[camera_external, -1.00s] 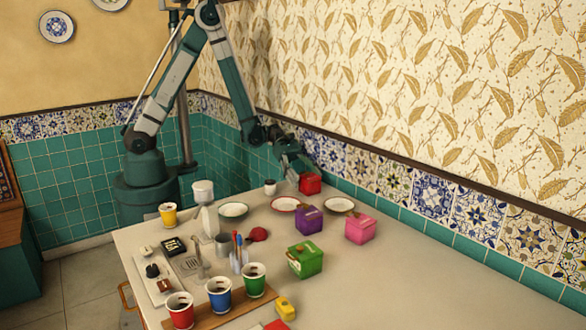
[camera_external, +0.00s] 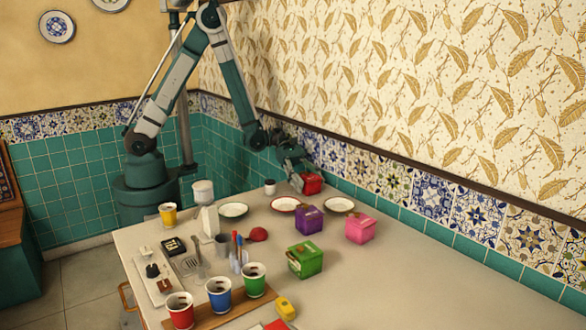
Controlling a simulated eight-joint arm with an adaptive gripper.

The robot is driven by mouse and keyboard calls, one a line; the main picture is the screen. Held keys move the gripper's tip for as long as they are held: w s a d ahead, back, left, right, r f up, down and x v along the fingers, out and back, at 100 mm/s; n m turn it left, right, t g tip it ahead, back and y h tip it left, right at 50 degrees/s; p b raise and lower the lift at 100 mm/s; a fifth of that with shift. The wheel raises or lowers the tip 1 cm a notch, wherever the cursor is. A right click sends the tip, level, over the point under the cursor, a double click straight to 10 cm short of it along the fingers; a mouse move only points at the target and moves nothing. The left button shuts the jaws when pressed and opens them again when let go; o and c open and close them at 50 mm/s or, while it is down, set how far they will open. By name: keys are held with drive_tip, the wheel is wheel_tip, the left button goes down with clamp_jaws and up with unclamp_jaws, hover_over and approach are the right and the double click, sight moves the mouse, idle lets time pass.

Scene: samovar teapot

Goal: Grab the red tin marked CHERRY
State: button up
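A small red tin (camera_external: 313,184) stands at the far side of the table, close to the tiled wall. Its marking is too small to read. My gripper (camera_external: 303,181) is down at the tin's left side and overlaps it in the picture. The fingers are small and partly merge with the tin, so I cannot tell whether they are open or closed on it.
A white cup (camera_external: 269,187) stands just left of my gripper. Plates (camera_external: 284,204) lie in front, with a purple tin (camera_external: 309,220), a pink tin (camera_external: 360,229) and a green tin (camera_external: 305,259) nearer. The table's right side is clear.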

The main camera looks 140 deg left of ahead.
sight(310, 176)
drive_tip(key=c, duration=0.9)
drive_tip(key=shift+r+p, duration=2.45)
drive_tip(key=shift+r, duration=2.55)
